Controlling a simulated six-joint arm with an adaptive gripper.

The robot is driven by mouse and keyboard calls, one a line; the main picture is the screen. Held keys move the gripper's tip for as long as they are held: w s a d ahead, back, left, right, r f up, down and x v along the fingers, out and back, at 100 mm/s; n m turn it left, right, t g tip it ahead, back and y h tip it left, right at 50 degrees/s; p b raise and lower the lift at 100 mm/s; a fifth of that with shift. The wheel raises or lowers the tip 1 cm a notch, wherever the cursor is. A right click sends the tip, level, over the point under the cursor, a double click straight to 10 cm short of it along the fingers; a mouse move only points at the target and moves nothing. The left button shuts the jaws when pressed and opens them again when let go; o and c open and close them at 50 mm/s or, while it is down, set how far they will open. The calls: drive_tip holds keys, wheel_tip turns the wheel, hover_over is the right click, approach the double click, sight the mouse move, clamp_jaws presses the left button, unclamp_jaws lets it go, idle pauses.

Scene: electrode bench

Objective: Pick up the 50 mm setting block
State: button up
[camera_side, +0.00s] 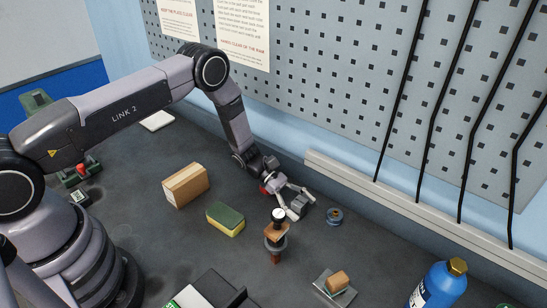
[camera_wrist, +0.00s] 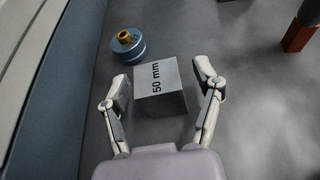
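The 50 mm setting block (camera_wrist: 162,92) is a grey block with "50 mm" printed in black on its top face. It sits on the dark bench top in the wrist view. My gripper (camera_wrist: 163,84) is open, with one finger to the left of the block and one to the right. Gaps show between the block and the fingers. In the side view my gripper (camera_side: 296,204) is low over the bench near the wall rail.
A blue disc with a brass knob (camera_wrist: 129,44) stands just beyond the block's left corner; it also shows in the side view (camera_side: 334,216). A copper-coloured stand (camera_side: 275,239), a sponge (camera_side: 226,219) and a cardboard box (camera_side: 186,185) are nearby. The wall rail (camera_side: 400,208) runs behind.

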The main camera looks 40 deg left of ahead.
clamp_jaws()
drive_tip(key=shift+r, duration=0.1)
